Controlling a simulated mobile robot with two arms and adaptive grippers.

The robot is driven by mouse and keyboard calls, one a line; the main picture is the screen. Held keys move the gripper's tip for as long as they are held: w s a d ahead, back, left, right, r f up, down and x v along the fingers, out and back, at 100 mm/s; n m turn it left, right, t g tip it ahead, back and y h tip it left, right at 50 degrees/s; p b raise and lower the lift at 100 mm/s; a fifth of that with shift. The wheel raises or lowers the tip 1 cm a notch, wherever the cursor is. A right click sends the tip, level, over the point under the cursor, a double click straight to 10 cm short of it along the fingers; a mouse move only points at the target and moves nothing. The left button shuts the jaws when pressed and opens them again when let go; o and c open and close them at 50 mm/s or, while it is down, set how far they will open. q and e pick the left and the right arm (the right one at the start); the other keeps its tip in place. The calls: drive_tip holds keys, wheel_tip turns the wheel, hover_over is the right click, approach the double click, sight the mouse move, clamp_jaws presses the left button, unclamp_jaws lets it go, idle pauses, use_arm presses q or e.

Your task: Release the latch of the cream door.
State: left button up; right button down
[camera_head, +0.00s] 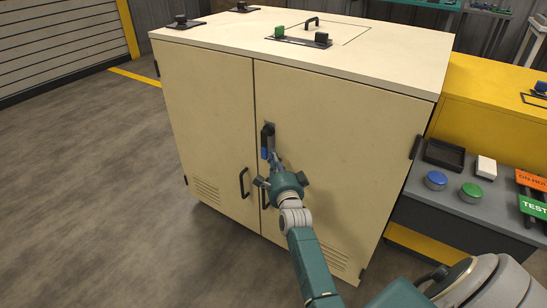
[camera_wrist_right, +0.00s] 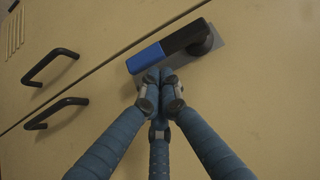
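The cream cabinet has two closed doors, and the right cream door (camera_head: 335,150) carries the latch. The latch lever (camera_head: 267,134) has a black upper part and a blue lower end, and it hangs down close to the door seam. In the right wrist view the latch lever (camera_wrist_right: 160,53) lies over a grey plate, its round pivot at the right and its blue end at the left. My right gripper (camera_head: 273,160) is in front of the door. Its fingertips (camera_wrist_right: 160,80) are together beside the blue end; whether they touch it I cannot tell. My left gripper is out of view.
Black pull handles (camera_head: 244,183) sit on both doors below the latch; the right door's one is partly hidden by my gripper. A grey bench (camera_head: 470,215) with blue and green round items stands close at the right. Open floor (camera_head: 90,200) lies at the left.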

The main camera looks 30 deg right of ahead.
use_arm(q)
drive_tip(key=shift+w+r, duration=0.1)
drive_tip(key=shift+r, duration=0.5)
use_arm(e)
drive_tip(key=shift+w+f, duration=0.1)
